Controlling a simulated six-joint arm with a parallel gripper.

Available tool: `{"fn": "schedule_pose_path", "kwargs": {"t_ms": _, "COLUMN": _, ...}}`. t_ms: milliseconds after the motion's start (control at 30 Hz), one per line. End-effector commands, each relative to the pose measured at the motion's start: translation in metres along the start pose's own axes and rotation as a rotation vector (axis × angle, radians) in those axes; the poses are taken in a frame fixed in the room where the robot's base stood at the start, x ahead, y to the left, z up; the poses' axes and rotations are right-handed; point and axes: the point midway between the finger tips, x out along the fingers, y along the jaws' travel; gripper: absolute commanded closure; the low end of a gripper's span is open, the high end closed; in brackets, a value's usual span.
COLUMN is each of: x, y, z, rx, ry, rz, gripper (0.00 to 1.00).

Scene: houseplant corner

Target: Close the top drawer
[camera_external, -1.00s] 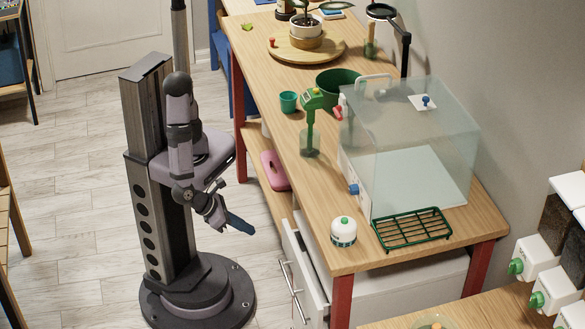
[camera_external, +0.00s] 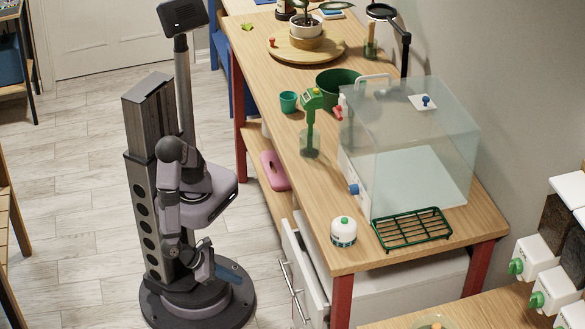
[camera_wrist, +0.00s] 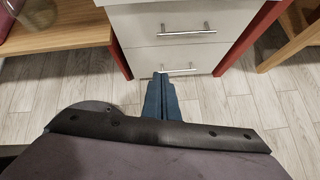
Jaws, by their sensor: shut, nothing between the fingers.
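The top drawer (camera_external: 303,268) is in the white drawer unit under the wooden table, and it stands out from the unit in the external view. Its pale front with a bar handle (camera_wrist: 187,33) shows at the top of the wrist view. A second front with its own handle (camera_wrist: 178,70) is below it. My gripper (camera_external: 240,276) is low beside my base, left of the drawer and apart from it. In the wrist view its blue fingers (camera_wrist: 161,82) are together and empty, pointing towards the lower drawer front. How far the drawer is out is hard to tell.
Red table legs (camera_wrist: 120,50) flank the drawers. A pink object (camera_external: 274,170) lies on the lower shelf (camera_wrist: 55,40). A white jar (camera_external: 343,232) and a green rack (camera_external: 411,229) stand on the table (camera_external: 262,60) above. The tiled floor before the drawers is clear.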

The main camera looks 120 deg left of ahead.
Motion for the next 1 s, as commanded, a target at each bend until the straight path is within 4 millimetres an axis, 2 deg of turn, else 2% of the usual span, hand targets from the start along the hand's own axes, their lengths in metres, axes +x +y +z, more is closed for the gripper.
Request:
{"fn": "schedule_pose_path", "kwargs": {"t_ms": 33, "x": 0.019, "y": -0.011, "z": -0.025, "rx": 0.017, "ry": -0.025, "rz": -0.008, "gripper": 1.0}}
{"fn": "schedule_pose_path", "kwargs": {"t_ms": 100, "x": 0.029, "y": -0.024, "z": -0.037, "rx": 0.032, "ry": -0.079, "rz": -0.011, "gripper": 1.0}}
{"fn": "schedule_pose_path", "kwargs": {"t_ms": 167, "x": 0.035, "y": -0.037, "z": -0.039, "rx": 0.032, "ry": -0.16, "rz": -0.01, "gripper": 1.0}}
{"fn": "schedule_pose_path", "kwargs": {"t_ms": 200, "x": 0.03, "y": -0.045, "z": -0.027, "rx": 0.016, "ry": -0.236, "rz": -0.002, "gripper": 1.0}}
{"fn": "schedule_pose_path", "kwargs": {"t_ms": 300, "x": 0.003, "y": -0.052, "z": 0.02, "rx": -0.046, "ry": -0.393, "rz": 0.025, "gripper": 1.0}}
{"fn": "schedule_pose_path", "kwargs": {"t_ms": 400, "x": -0.019, "y": -0.051, "z": 0.053, "rx": -0.106, "ry": -0.522, "rz": 0.053, "gripper": 1.0}}
{"fn": "schedule_pose_path", "kwargs": {"t_ms": 500, "x": -0.036, "y": -0.042, "z": 0.075, "rx": -0.139, "ry": -0.623, "rz": 0.087, "gripper": 1.0}}
{"fn": "schedule_pose_path", "kwargs": {"t_ms": 700, "x": -0.053, "y": -0.029, "z": 0.094, "rx": -0.168, "ry": -0.728, "rz": 0.13, "gripper": 1.0}}
{"fn": "schedule_pose_path", "kwargs": {"t_ms": 1000, "x": -0.05, "y": -0.026, "z": 0.098, "rx": -0.177, "ry": -0.735, "rz": 0.134, "gripper": 1.0}}
